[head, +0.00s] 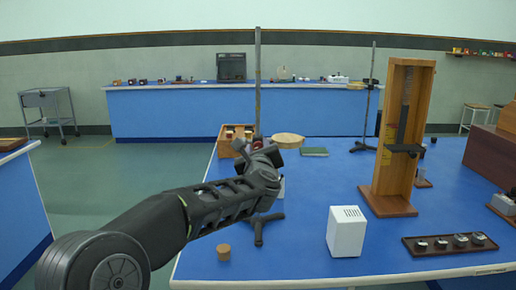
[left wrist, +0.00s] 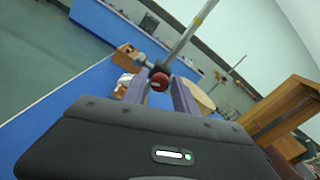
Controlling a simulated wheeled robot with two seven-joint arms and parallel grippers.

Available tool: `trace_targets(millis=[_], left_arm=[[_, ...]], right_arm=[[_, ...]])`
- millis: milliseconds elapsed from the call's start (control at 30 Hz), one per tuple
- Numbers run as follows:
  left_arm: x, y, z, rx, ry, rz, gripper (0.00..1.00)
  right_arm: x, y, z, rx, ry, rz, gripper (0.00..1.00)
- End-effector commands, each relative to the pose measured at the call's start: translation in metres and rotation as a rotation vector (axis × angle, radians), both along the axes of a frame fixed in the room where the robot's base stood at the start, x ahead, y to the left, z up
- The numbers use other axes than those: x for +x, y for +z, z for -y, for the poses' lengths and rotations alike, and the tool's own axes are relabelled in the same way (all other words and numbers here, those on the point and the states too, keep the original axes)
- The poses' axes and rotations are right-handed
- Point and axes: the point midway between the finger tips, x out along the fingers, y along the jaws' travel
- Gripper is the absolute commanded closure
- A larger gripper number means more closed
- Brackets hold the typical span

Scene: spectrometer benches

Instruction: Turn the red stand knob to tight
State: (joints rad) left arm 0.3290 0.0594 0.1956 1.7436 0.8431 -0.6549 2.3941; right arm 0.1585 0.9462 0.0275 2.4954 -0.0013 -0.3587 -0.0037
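The red stand knob (left wrist: 159,81) sits on a clamp on the stand's upright metal rod (head: 257,85). In the left wrist view it lies between the fingertips of my left gripper (left wrist: 160,86). The fingers look spread, with a small gap on each side of the knob. In the head view my left gripper (head: 262,148) is at the rod and mostly hides the knob; only a little red shows there. The stand's dark base (head: 260,228) rests on the blue bench, partly behind my arm. My right gripper is not in view.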

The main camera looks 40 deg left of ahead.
Motion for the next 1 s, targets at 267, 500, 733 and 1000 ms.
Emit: trace_targets(millis=[267,500,733,1000], left_arm=[[-0.0002,0.0001,0.0001,0.0,0.0,0.0,0.9],[-0.0002,0.0,0.0001,0.0,0.0,0.0,1.0],[-0.0001,-0.0001,0.0002,0.003,0.0,-0.002,1.0],[0.0,-0.0004,0.0006,0.048,-0.001,-0.036,1.0]], right_arm=[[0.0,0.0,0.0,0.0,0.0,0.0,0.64],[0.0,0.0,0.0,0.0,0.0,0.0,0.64],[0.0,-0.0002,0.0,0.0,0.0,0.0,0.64],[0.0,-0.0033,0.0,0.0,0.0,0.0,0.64]])
